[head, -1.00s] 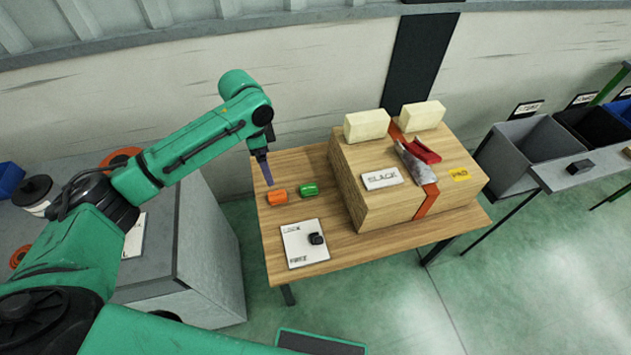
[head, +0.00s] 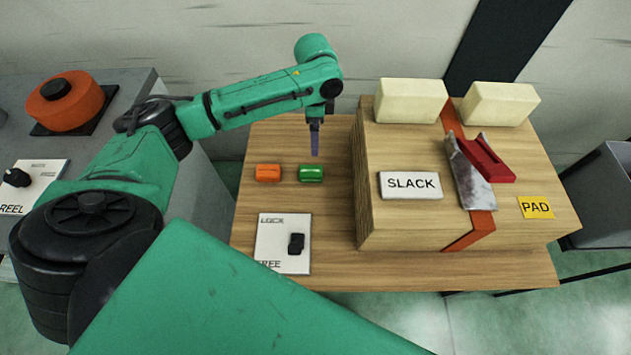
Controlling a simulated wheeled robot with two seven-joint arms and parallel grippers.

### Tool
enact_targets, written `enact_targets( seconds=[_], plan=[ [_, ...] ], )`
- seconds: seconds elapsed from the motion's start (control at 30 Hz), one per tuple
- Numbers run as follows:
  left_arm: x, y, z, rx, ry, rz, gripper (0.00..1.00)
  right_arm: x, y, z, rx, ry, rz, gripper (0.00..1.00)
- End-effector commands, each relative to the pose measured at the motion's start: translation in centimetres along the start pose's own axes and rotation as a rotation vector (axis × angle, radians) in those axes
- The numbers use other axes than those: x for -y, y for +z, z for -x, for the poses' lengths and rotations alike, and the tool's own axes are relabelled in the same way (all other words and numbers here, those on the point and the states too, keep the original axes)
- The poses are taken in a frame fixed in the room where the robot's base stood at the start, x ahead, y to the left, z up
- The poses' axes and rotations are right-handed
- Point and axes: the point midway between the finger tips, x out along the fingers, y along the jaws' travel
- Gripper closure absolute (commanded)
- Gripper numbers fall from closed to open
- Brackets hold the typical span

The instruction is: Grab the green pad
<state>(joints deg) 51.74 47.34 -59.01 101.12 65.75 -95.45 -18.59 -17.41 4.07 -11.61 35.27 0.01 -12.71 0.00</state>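The green pad (head: 311,173) is a small ribbed block lying on the wooden table, just right of a similar orange block (head: 268,173). My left arm reaches in from the left. My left gripper (head: 314,150) points down, with its bluish finger just above or behind the green pad in the picture. The finger shows edge-on, so I cannot tell its opening or whether it touches the pad. The pad appears to rest on the table. My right gripper is out of view.
A LOCK/FREE switch plate (head: 283,243) lies in front of the pad. A large wooden box (head: 400,225) to the right carries two cream blocks, an orange strap (head: 470,232), a red piece (head: 487,160) and a SLACK sign (head: 410,185). A grey cabinet with a reel stands left.

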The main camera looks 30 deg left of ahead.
Motion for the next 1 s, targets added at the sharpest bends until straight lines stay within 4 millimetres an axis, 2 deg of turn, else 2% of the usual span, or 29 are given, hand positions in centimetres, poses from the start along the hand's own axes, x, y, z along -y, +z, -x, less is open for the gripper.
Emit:
enact_targets(
  seconds=[0.03, 0.1, 0.23, 0.43, 0.67, 0.8, 0.9, 1.0],
  plan=[
    [0.0, 0.0, -2.2, 0.000, -0.001, 0.000, 0.09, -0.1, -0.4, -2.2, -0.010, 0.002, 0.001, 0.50],
    [0.0, 0.0, -2.9, 0.000, -0.001, 0.000, 0.09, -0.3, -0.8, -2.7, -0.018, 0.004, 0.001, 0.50],
    [0.0, 0.0, -4.3, 0.002, 0.001, 0.001, 0.09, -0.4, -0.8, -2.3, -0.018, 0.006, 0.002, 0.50],
    [-0.1, 0.1, -9.5, 0.001, 0.002, 0.000, 0.09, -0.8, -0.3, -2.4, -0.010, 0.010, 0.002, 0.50],
    [-0.2, 0.2, -12.8, 0.001, 0.001, 0.001, 0.09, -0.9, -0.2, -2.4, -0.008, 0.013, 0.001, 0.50],
    [-0.3, 0.5, -15.6, 0.002, 0.001, 0.001, 0.09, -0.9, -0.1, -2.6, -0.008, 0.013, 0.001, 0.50],
    [-0.3, 0.4, -16.7, 0.001, -0.001, 0.000, 0.09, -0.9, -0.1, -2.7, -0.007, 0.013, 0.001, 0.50],
    [-0.3, 0.4, -16.8, -0.001, -0.001, 0.000, 0.09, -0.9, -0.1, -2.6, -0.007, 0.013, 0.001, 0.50]
  ],
)
